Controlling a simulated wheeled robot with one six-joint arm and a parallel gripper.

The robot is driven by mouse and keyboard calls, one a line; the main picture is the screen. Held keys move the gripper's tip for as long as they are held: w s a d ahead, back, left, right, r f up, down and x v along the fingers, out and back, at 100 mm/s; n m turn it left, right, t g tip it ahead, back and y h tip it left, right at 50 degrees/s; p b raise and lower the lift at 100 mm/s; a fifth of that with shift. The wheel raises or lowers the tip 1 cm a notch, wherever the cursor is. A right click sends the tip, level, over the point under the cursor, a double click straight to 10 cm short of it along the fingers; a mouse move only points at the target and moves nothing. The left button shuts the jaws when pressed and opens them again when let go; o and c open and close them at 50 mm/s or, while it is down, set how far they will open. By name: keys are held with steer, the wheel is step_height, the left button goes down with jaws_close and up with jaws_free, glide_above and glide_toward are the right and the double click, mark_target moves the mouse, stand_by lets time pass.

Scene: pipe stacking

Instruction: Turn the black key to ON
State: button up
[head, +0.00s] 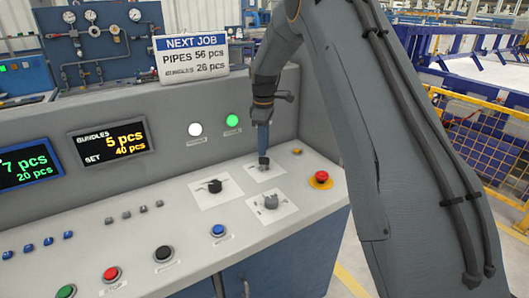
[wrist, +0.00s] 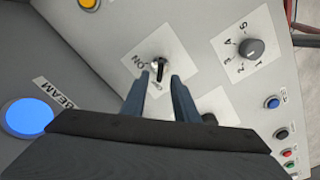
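The black key (wrist: 159,69) stands in a round metal switch on a white square plate (wrist: 132,66) in the wrist view. The letters ON are printed to the left of the key, and a second small mark below it is partly legible. The key's handle runs roughly up and down in that picture, not toward ON. My gripper (wrist: 160,77) is open, with one fingertip on each side of the key and a visible gap to each. In the head view my gripper (head: 263,160) points down at the plate (head: 259,176) and hides the key.
A black knob (head: 214,187) and a grey knob (head: 271,203) sit close by on white plates. A red emergency button (head: 321,177) on yellow is to the right. Several push buttons line the console front.

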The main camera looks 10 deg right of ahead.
mark_target(264, 162)
steer(key=shift+f+p, duration=0.5)
steer(key=shift+f, duration=1.45)
jaws_close()
